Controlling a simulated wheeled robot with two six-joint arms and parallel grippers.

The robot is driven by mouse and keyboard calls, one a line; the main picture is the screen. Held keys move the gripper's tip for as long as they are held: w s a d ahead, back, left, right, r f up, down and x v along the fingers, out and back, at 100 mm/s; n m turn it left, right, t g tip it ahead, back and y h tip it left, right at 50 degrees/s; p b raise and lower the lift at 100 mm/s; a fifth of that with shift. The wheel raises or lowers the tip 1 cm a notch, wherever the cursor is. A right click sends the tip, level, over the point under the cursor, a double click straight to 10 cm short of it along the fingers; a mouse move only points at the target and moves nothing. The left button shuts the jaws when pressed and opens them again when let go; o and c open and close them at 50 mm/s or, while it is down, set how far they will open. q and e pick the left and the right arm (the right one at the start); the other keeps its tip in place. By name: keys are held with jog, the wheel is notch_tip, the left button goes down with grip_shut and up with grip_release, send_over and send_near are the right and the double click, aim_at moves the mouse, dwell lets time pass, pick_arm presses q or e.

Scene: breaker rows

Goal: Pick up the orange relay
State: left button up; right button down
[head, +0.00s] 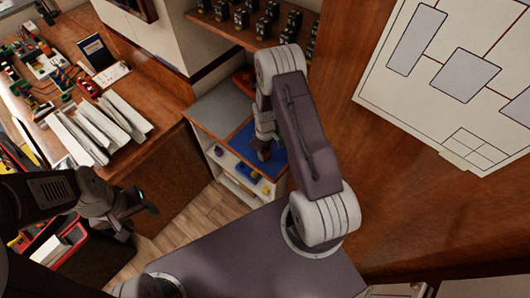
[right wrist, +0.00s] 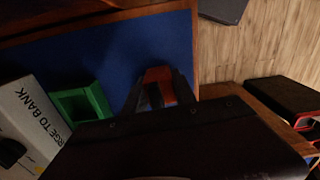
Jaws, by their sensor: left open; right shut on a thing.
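The orange relay (right wrist: 157,75) shows in the right wrist view as an orange block with a dark part, between the two fingers of my right gripper (right wrist: 160,93). The gripper is shut on it, over a blue surface (right wrist: 110,50). Whether the relay touches that surface is hard to tell. In the head view my right gripper (head: 263,148) is at the blue surface (head: 236,143), and the relay is hidden there. My left gripper (head: 140,203) is open and empty at the lower left, away from the relay.
A green block-like holder (right wrist: 82,103) and a white box with lettering (right wrist: 30,118) stand left of the right gripper. A grey panel (head: 218,105) adjoins the blue surface. Black devices (head: 240,18) line the shelf above.

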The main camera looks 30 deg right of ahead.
jog(key=r, duration=0.2)
jog(key=r+b, duration=0.1)
jog(key=r, duration=0.1)
jog(key=shift+s+a, duration=0.1)
jog(key=shift+s, duration=0.1)
jog(key=s+a+r+b, duration=0.1)
jog(key=s+a+r, duration=0.3)
jog(key=s, duration=0.6)
notch_tip(320, 180, up, 3)
jog(key=shift+s+a+f+b, duration=0.15)
jog(key=shift+s+b, duration=0.05)
jog(key=shift+b, duration=0.2)
jog(key=shift+r+p, duration=2.4)
jog(key=shift+r, duration=0.1)
